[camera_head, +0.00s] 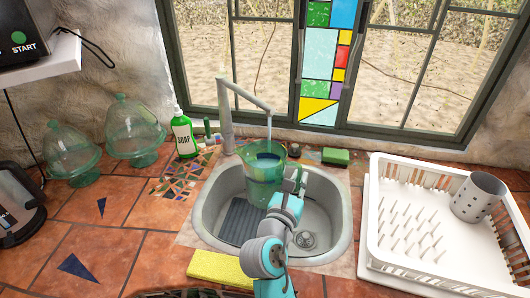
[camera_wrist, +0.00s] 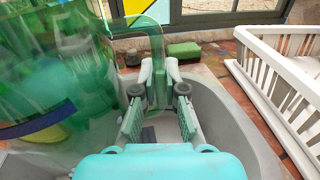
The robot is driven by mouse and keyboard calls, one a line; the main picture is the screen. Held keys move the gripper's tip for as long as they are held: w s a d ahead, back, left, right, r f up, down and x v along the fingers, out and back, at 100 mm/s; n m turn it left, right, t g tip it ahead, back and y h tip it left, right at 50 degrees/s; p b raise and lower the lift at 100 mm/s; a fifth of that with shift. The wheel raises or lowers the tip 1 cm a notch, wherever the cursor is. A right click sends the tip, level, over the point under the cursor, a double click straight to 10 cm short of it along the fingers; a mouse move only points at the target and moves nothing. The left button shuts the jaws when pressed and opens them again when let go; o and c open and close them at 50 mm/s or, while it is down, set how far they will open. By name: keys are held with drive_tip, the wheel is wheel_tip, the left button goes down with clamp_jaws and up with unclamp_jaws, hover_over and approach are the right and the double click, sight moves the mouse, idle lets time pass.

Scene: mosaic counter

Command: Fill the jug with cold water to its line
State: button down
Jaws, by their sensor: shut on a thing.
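The green see-through jug (camera_head: 264,186) is upright in the sink, under the grey tap (camera_head: 226,110). A thin stream of water (camera_head: 269,132) runs from the spout into the jug's mouth. My gripper (camera_head: 297,178) is at the jug's right side, shut on its handle. In the wrist view, the jug (camera_wrist: 60,75) fills the left side, with a dark blue band low on its wall. My gripper's fingers (camera_wrist: 158,95) are at the green handle (camera_wrist: 152,42) there. I cannot tell the water level against the line.
The grey sink (camera_head: 338,215) has a drain and a ribbed dark mat (camera_head: 242,222). A white dish rack (camera_head: 385,262) with a grey cup (camera_head: 478,198) stands right. A yellow sponge (camera_head: 220,267) lies in front. A soap bottle (camera_head: 183,135) and glass domes (camera_head: 133,130) stand left.

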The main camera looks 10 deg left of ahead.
drive_tip(key=shift+r, duration=0.15)
drive_tip(key=shift+s+d+r, duration=0.1)
drive_tip(key=shift+s+r, duration=0.2)
drive_tip(key=shift+s, duration=0.55)
drive_tip(key=shift+s+a+r, duration=0.1)
drive_tip(key=shift+s+r, duration=0.25)
drive_tip(key=shift+s, duration=0.45)
drive_tip(key=shift+s+d+r, duration=0.1)
drive_tip(key=shift+s+r, duration=0.2)
drive_tip(key=shift+s, duration=0.55)
